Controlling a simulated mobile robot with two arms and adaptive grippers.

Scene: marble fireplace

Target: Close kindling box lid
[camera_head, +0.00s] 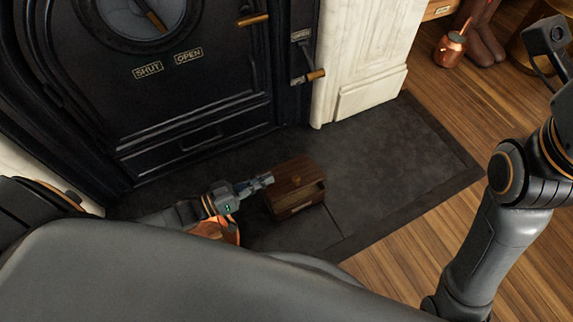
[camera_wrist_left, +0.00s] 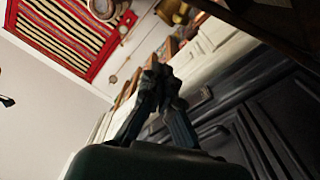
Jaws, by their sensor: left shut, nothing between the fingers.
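The kindling box (camera_head: 293,203) is a small brown wooden box on the dark hearth slab, in front of the stove. Its reddish-brown lid (camera_head: 293,174) lies over the top; a darker gap shows under its front edge, and I cannot tell whether it is fully down. My left gripper (camera_head: 268,180) is shut and empty, its fingertips at the left side of the box near the lid's edge. Whether they touch is unclear. In the left wrist view the closed fingers (camera_wrist_left: 155,68) show, and the box is not recognisable there. My right gripper is not in view.
The black stove (camera_head: 190,90) with its handles stands behind the box, beside a white marble pillar (camera_head: 365,60). An orange-copper object (camera_head: 230,233) lies partly hidden beneath my left wrist. The hearth slab (camera_head: 400,150) right of the box is clear.

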